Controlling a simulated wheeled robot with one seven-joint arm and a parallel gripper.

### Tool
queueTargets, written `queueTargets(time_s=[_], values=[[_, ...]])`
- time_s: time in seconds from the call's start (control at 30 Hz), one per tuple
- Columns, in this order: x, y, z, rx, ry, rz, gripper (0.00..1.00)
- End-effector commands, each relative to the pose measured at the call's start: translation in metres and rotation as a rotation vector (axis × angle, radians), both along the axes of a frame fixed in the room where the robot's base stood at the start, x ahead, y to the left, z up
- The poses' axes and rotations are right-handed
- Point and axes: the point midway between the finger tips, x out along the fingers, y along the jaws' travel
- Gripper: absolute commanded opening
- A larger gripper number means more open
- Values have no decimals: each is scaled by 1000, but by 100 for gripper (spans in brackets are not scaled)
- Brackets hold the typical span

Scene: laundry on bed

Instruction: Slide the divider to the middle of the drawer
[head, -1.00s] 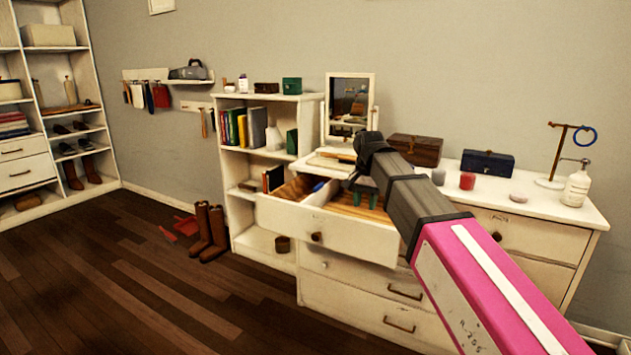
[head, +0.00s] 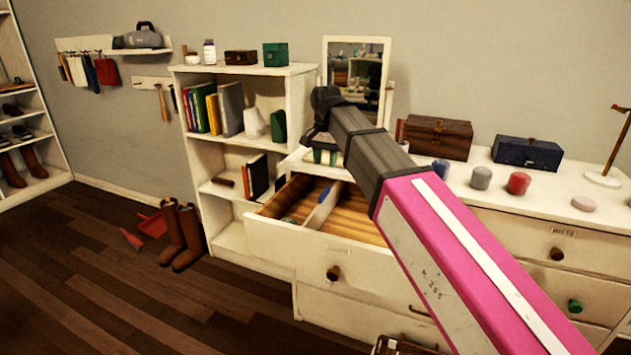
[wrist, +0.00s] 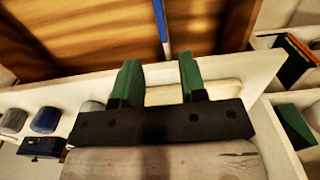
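The drawer (head: 335,255) is pulled out of the white dresser, with a wooden floor inside. The divider (head: 322,208), a pale upright panel with a blue patch on its top edge, stands left of the drawer's middle in the head view. In the wrist view the divider (wrist: 162,22) is a thin blue and white strip running up to the top edge. My gripper (head: 325,156) is over the dresser top, behind the drawer opening, apart from the divider. In the wrist view its green fingers (wrist: 160,80) are spread with nothing between them. My arm hides the drawer's right part.
A mirror (head: 355,80) stands close behind my gripper. A brown box (head: 437,138), a blue box (head: 527,153) and several small jars are on the dresser top. A bookshelf (head: 240,72) adjoins on the left. Boots (head: 182,237) stand on the otherwise mostly clear floor.

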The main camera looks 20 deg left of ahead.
Motion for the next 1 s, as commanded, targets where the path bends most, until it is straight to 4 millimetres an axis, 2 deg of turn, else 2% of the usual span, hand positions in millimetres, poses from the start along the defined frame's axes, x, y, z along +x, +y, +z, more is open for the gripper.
queueTargets(time_s=[0.17,0.7,1.0], values=[[-1,-1,-11,-1,1,0,38],[0,-1,-90,-1,1,0,38],[0,0,-108,0,0,0,38]])
